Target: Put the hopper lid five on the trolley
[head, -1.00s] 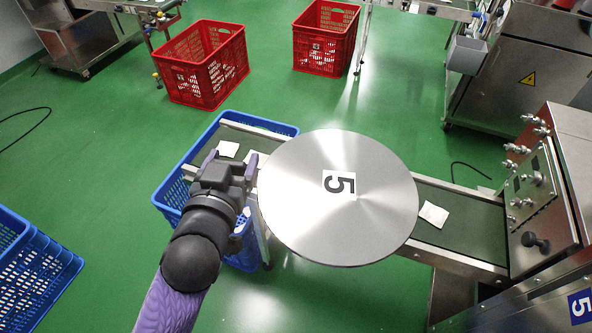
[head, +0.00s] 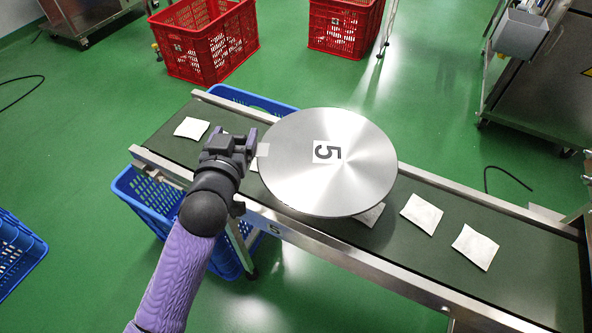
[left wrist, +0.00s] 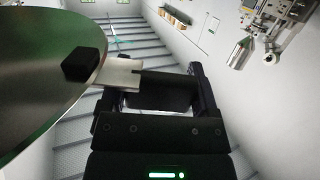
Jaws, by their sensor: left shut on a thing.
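The hopper lid five (head: 290,170) is a round brushed-metal disc with a white label reading 5. In the head view it is held above a green conveyor belt, hiding part of it. My left gripper (head: 256,148) is shut on a small flat tab at the lid's left edge. In the left wrist view the lid (left wrist: 40,70) fills the left side, with a black knob on its face, and the gripper (left wrist: 128,78) closes on the metal tab. My right gripper is not in view. No trolley can be made out.
The conveyor (head: 505,262) runs from upper left to lower right and carries several white teabags. A blue crate (head: 135,200) stands under its left end; another blue crate (head: 18,250) is at far left. Red crates (head: 205,45) stand behind. Green floor is open at left.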

